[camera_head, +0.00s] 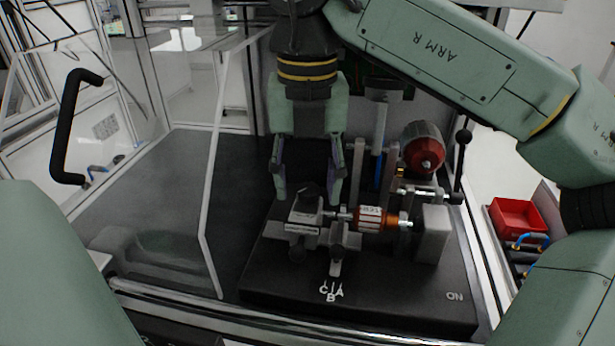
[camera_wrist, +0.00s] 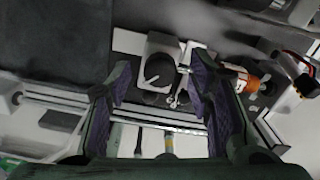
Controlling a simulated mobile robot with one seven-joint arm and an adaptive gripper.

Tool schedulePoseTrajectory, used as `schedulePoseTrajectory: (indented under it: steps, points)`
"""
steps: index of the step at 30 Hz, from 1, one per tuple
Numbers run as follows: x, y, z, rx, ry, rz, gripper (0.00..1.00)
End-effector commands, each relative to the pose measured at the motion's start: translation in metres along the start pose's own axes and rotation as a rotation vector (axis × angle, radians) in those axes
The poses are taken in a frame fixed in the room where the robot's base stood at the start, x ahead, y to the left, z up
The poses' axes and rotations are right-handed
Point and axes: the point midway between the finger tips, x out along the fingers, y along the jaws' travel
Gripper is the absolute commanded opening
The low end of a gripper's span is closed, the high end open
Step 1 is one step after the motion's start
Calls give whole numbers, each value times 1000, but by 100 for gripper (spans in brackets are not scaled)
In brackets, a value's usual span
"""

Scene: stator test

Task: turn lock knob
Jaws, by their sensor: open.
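My gripper (camera_head: 308,188) points down over the test fixture, its two fingers apart and empty. A dark knob (camera_head: 311,191) sits on top of a grey clamp block (camera_head: 302,215), between and slightly below the fingertips in the head view. In the wrist view my gripper (camera_wrist: 161,72) has its purple-lined fingers on both sides of a grey block with a dark round knob (camera_wrist: 158,72). I see no clear contact with the knob. A small lever (camera_head: 337,262) at the fixture's front points towards the white marks C, B and A (camera_head: 331,291).
An orange and white cylinder (camera_head: 374,217) lies right of the clamp block, against a grey block (camera_head: 432,235). A red-tipped motor (camera_head: 424,150) and a black-knobbed lever (camera_head: 461,160) stand behind. A clear panel (camera_head: 215,180) is at left. A red bin (camera_head: 517,217) is outside, right.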

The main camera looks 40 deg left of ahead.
Motion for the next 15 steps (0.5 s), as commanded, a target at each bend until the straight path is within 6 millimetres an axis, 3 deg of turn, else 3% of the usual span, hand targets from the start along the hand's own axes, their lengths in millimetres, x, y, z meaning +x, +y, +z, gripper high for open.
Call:
schedulePoseTrajectory:
  steps: [2,15]
  points:
    - [0,0,0,0,0,0,46]
    - [0,0,0,0,0,0,17]
